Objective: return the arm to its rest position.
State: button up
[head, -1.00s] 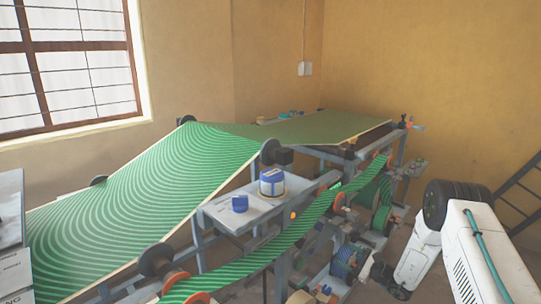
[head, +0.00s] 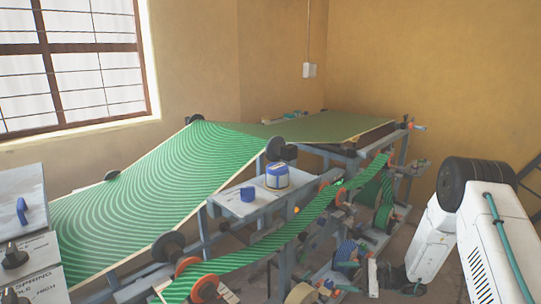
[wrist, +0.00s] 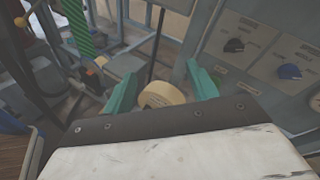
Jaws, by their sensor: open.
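My arm shows at the right of the head view, with its white links and a dark round joint, in front of the press's right end. In the wrist view my gripper (wrist: 160,92) has its two green fingers spread apart. A pale round part shows between and beyond the fingers; I cannot tell how far off it is. I see nothing held in the jaws. In the head view the gripper's fingers cannot be made out clearly.
The press carries a wide green striped sheet (head: 160,180) and a narrower striped band (head: 245,255). A blue-and-white tub (head: 277,177) stands on a grey shelf (head: 237,207). A control panel (wrist: 265,60) with knobs is close on the right in the wrist view.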

jog(key=s+a+r+n+g+h, duration=0.25)
jog(key=s+r+n+g, duration=0.3)
jog(key=s+r, duration=0.45)
jog(key=s+d+r+n+t+h, duration=0.1)
jog(key=s+r+n+h, duration=0.4)
jog(key=s+r, duration=0.8)
jog(key=s+d+r+n+h, duration=0.3)
jog(key=s+r+n+h, duration=0.3)
jog(key=s+r, duration=0.7)
jog(key=shift+s+d+r+t+h, duration=0.15)
jog(key=shift+s+r+t+h, duration=0.4)
jog(key=shift+s, duration=1.85)
